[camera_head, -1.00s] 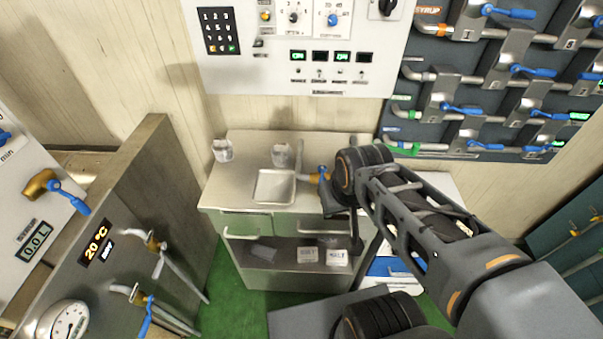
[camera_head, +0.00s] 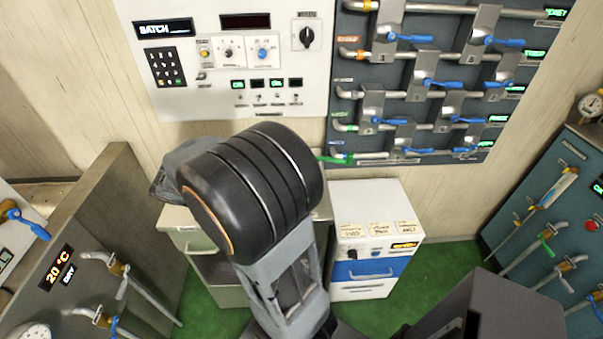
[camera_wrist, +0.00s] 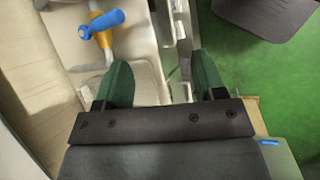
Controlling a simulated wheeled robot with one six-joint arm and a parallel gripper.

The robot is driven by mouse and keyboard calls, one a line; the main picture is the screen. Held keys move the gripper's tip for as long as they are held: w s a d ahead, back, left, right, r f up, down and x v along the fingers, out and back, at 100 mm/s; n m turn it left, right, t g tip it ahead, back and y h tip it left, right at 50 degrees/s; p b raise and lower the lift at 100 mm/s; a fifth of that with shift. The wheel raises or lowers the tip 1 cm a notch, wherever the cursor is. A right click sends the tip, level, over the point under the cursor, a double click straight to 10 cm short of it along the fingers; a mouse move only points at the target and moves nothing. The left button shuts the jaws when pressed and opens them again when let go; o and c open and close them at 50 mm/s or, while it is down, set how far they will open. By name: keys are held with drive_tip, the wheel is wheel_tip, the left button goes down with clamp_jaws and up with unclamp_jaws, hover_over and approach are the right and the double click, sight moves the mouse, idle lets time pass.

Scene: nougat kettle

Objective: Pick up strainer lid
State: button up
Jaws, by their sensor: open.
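I cannot make out a strainer lid in either view. My gripper (camera_wrist: 161,82) shows in the wrist view with its two green fingers apart and nothing visible between them. It is over the pale counter and the grey rail-like parts beside it. In the head view my arm covers most of the metal counter (camera_head: 180,222), and my gripper is hidden there.
In the wrist view a tap with a blue handle (camera_wrist: 102,22) is just beyond the left finger. Green floor (camera_wrist: 280,90) lies to the right. In the head view a white-and-blue drawer cabinet (camera_head: 366,270) stands right of my arm, below a valve panel (camera_head: 425,75).

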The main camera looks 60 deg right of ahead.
drive_tip(key=w+d+f+n+g+h+p, duration=0.1)
drive_tip(key=d+n+g+h, duration=0.15)
drive_tip(key=d, duration=0.35)
drive_tip(key=w+d+n+g+h+p, duration=0.2)
drive_tip(key=d+n+h, duration=0.15)
drive_tip(key=d, duration=0.25)
drive_tip(key=shift+s+d+f+p, duration=0.2)
drive_tip(key=shift+s+d+p, duration=0.35)
drive_tip(key=shift+s+d, duration=1.1)
drive_tip(key=shift+s+d+f+p, duration=0.15)
drive_tip(key=shift+s+d+p, duration=0.6)
drive_tip(key=shift+d, duration=1.55)
drive_tip(key=shift+s+d+f+p, duration=0.2)
drive_tip(key=shift+s+d+p, duration=0.2)
drive_tip(key=shift+s+d, duration=1.3)
drive_tip(key=shift+d+f, duration=0.3)
drive_tip(key=shift+d, duration=0.55)
drive_tip(key=c, duration=1.1)
